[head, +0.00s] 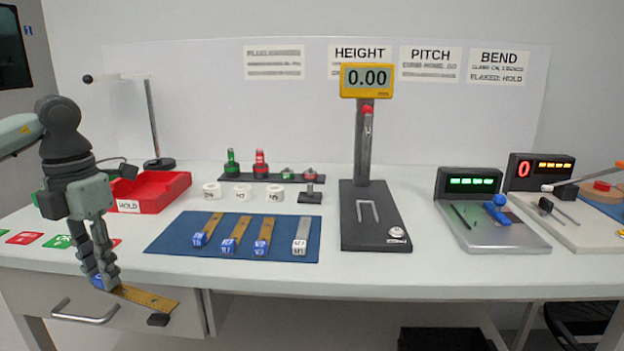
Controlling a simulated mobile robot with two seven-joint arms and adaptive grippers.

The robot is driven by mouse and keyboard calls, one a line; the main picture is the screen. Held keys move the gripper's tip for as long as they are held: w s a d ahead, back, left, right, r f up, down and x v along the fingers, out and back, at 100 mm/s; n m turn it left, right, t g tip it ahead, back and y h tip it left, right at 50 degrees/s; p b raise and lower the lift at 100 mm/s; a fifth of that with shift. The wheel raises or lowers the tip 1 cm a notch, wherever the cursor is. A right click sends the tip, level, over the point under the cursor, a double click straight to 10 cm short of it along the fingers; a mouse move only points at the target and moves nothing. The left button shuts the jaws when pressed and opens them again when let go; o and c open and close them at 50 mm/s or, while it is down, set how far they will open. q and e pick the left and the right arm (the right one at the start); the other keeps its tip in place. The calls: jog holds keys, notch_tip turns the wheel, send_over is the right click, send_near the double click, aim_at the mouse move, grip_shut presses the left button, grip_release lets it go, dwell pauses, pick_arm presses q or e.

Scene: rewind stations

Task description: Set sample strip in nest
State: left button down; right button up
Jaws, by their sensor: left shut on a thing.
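My left gripper (100,280) is shut on a brass sample strip (146,297) by its blue end. It holds the strip just in front of the table's front edge, at the left, with the bare brass end pointing right. Three similar strips with blue ends (236,232) and one silver strip (302,234) lie on the blue mat (174,240). The height gauge (374,235) stands at mid table, its display reading 0.00, with a U-shaped metal piece on its base. I cannot tell which part is the nest. My right gripper is not in view.
The red HOLD tray (165,190) is behind my left arm. Rings (243,193) and a rack of red and green pieces (260,177) stand behind the mat. The pitch station (500,232) and bend station (575,225) fill the right. Table is clear between mat and gauge.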

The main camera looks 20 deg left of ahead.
aim_at(146, 303)
pick_arm(q)
jog(key=shift+w+d+f+m, duration=0.1)
jog(key=shift+d+f+m, duration=0.05)
jog(key=shift+f+m, duration=0.3)
jog(key=shift+w+d+f+m, duration=0.15)
jog(key=shift+f+m, duration=0.15)
jog(key=shift+m, duration=0.15)
jog(key=w+d+f+m, duration=0.3)
jog(key=d+m, duration=0.5)
jog(key=m, duration=0.3)
jog(key=w+d+f+m, duration=0.3)
jog(key=d+f+m, duration=0.1)
jog(key=d+m, duration=0.5)
jog(key=w+d+f+m, duration=0.2)
jog(key=d+f+m, duration=0.2)
jog(key=d+m, duration=0.4)
jog(key=shift+w+d+m, duration=0.3)
jog(key=shift+w+m, duration=0.1)
jog(key=shift+m, duration=2.7)
jog(key=shift+f, duration=0.1)
